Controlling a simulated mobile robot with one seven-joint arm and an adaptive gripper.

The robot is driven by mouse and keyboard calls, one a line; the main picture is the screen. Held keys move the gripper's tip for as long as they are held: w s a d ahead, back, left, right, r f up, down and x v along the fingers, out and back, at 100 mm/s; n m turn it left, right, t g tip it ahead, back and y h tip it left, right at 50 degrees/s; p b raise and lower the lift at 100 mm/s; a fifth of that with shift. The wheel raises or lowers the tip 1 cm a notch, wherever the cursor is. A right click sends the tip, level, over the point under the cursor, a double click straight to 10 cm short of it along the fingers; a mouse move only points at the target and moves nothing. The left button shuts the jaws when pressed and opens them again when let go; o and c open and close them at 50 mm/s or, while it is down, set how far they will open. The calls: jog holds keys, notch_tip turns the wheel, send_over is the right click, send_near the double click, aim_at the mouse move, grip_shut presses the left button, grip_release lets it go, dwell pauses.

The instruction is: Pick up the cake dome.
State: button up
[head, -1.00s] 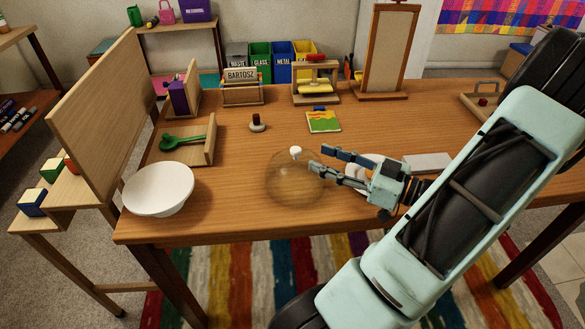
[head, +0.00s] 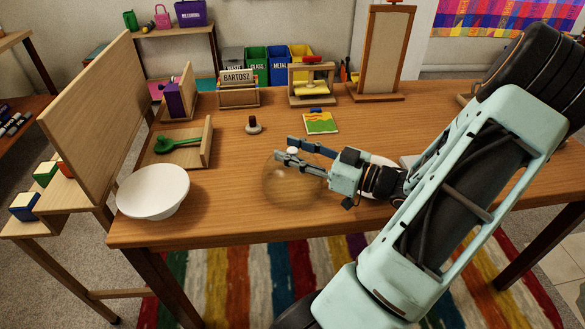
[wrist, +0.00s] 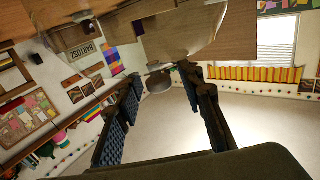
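The clear cake dome (head: 290,188) stands on the wooden table near its front edge, with a small white knob on top. It is see-through, so its outline is faint. My gripper (head: 284,149) reaches in from the right at the height of the knob. Its two fingers are apart, one on the far side of the knob and one on the near side. I cannot tell whether either touches it. In the wrist view the fingers (wrist: 158,95) are spread, and a small grey round thing shows between their tips.
A white bowl (head: 153,191) stands left of the dome. A wooden tray with a green spoon (head: 175,144), a small dark-knobbed item (head: 253,125) and a colourful picture tile (head: 320,123) lie farther back. A pale round item is partly hidden behind my gripper.

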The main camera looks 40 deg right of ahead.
grip_shut()
dwell(0.3)
